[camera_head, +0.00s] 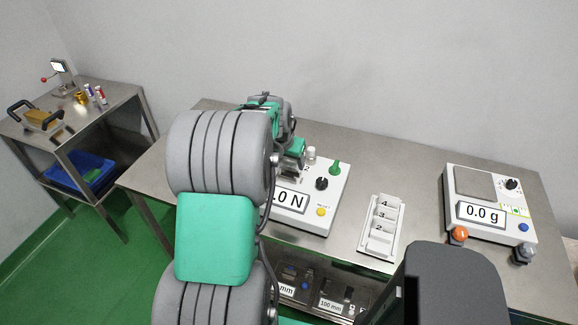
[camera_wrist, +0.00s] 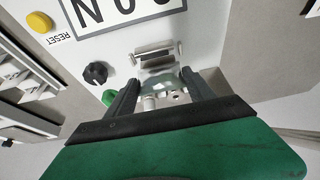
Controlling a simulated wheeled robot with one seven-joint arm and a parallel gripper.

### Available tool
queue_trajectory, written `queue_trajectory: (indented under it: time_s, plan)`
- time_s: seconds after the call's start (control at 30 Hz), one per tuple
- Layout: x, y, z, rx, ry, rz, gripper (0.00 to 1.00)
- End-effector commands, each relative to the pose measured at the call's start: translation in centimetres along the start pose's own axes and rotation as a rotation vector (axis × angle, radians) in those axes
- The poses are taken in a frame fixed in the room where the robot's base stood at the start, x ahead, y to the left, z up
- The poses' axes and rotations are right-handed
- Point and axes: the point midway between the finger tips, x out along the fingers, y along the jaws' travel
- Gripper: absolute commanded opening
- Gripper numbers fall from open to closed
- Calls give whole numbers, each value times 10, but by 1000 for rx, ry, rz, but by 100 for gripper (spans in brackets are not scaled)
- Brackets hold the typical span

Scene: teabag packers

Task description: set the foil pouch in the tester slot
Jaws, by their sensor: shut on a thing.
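The tester is a white box with a "0 N" display (camera_head: 291,200), a black knob and a yellow reset button; it also shows in the wrist view (camera_wrist: 75,75). Its slot, with metal bars (camera_wrist: 157,54), lies just beyond my fingertips. My gripper (camera_wrist: 163,82) has its two dark fingers on either side of a shiny pale piece, apparently the foil pouch (camera_wrist: 168,78), and is shut on it. The pouch seems close to the slot; I cannot tell whether it is inside. In the head view my arm hides the pouch and slot.
A green knob (camera_head: 335,167) stands on the tester near my gripper. A white numbered rack (camera_head: 382,228) lies to the right. A scale reading 0.0 g (camera_head: 480,213) is farther right. A side table (camera_head: 120,92) with tools stands at far left.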

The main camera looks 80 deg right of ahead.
Motion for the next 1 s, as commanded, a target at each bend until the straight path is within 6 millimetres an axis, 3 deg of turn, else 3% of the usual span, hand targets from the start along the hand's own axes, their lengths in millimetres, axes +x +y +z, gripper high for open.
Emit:
queue_trajectory:
  time_s: [0.03, 0.07, 0.17, 0.5, 0.53, 0.77, 1.0]
  plan:
    - [7, 1, 5, -1, -8, 2, 20]
    - [12, 1, 8, -1, -7, 2, 13]
    - [24, 1, 12, 0, -5, 1, 13]
    - [30, 1, 15, 0, -3, 0, 13]
    - [28, 1, 14, 0, -3, 0, 64]
    - [28, 1, 14, 0, -3, 0, 83]
    - [27, 1, 14, 0, -3, 0, 84]
